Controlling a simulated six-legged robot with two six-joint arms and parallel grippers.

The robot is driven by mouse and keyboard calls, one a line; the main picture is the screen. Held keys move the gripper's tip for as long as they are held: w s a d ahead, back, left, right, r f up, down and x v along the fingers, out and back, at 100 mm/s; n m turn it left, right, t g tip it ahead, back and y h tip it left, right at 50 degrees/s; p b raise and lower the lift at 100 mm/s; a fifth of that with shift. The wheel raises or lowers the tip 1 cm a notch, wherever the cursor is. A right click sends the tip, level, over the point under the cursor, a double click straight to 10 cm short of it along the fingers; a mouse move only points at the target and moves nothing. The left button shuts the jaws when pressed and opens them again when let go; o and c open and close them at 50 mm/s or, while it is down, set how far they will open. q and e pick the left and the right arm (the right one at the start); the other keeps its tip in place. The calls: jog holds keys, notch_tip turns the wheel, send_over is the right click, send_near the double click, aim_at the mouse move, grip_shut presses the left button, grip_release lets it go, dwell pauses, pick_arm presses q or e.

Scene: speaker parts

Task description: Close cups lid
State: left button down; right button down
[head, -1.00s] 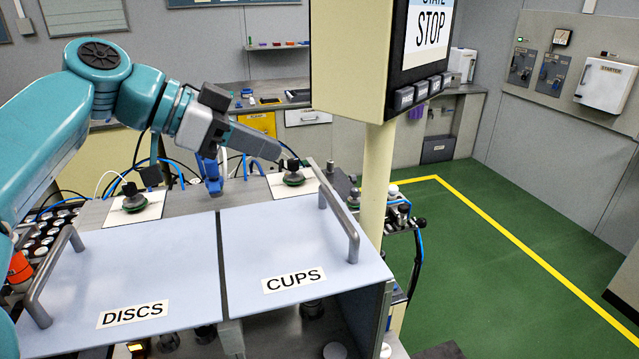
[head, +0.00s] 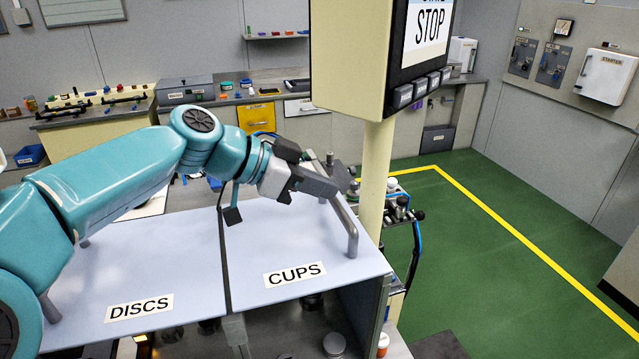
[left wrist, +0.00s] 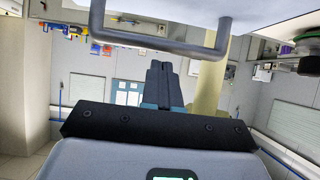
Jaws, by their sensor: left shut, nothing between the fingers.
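The cups lid (head: 290,235) is a pale blue panel with a CUPS label, beside the discs lid. The space beneath its front edge is open to view. Its grey bar handle (head: 352,235) runs along its right side. My left gripper (head: 345,180) is shut and empty, at the far part of the handle; I cannot tell from the head view whether they touch. In the left wrist view, the closed fingers (left wrist: 160,72) point toward the handle (left wrist: 150,43), which crosses just beyond their tips in the picture. My right gripper is not in view.
The discs lid (head: 150,270) lies to the left, partly behind my left arm. A cream post (head: 377,170) with a STOP panel (head: 425,40) stands close to the right of the gripper. Green floor (head: 490,270) is clear on the right.

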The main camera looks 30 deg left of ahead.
pick_arm(q)
jog(key=shift+s+a, duration=0.1)
jog(key=shift+a, duration=0.2)
jog(key=shift+a+r, duration=0.1)
jog(key=shift+r, duration=0.05)
jog(key=b+v, duration=0.2)
jog(key=v, duration=1.3)
jog(key=shift+s+a+r+b, duration=0.2)
jog(key=shift+a+r+b, duration=0.05)
jog(key=shift+b, duration=0.05)
jog(key=shift+s, duration=0.1)
